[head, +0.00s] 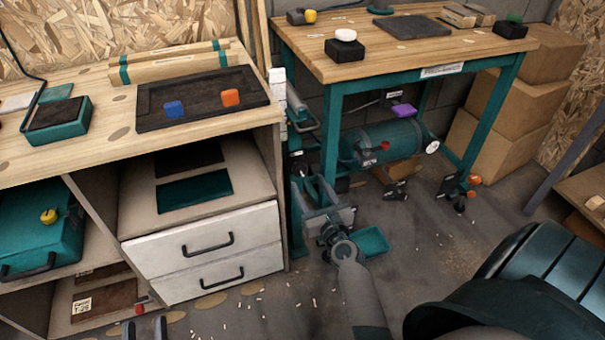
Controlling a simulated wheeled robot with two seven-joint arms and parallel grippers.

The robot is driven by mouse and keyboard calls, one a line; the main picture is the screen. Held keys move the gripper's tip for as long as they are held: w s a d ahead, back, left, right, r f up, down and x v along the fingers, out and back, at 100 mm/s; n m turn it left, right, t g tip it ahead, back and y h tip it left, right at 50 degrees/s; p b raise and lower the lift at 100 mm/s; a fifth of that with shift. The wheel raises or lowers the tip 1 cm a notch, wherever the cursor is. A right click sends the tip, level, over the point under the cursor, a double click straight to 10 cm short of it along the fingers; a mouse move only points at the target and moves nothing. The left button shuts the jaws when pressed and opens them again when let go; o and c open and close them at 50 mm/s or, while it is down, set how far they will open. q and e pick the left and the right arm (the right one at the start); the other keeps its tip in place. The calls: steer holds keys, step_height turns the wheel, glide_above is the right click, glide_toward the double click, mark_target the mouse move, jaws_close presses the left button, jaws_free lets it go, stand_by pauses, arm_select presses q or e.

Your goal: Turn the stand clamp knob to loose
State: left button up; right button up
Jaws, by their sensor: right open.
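A grey and teal clamp-like part (302,115) sits on the left side of the teal-legged workbench, above my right gripper. I cannot make out for certain which part is the stand clamp knob or how it is turned. My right gripper (313,190) is open and empty, low in front of the gap between cabinet and workbench; its arm comes up from the bottom. Its fingers overlap the dark parts behind, so contact cannot be told. My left gripper (145,328) is open and empty at the bottom left edge, below the cabinet; only its fingers show.
A white-drawer cabinet (205,250) stands left. The workbench (440,60) stands behind, with a teal cylinder (370,142) beneath. Cardboard boxes (490,140) stand right. Floor before the drawers holds small debris.

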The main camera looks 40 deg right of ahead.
mark_target(301, 171)
steer(key=x, duration=0.4)
steer(key=shift+w, duration=0.15)
arm_select(q)
steer(key=shift+s+r+t+b, duration=0.15)
steer(key=shift+s+r+t, duration=0.15)
steer(key=shift+r, duration=0.25)
steer(key=shift+s+r+t+b, duration=0.15)
steer(key=shift+s+r+t, duration=0.05)
steer(key=shift+r+t, duration=0.25)
arm_select(e)
steer(key=shift+x, duration=0.9)
steer(key=shift+c, duration=0.6)
steer(key=c, duration=0.9)
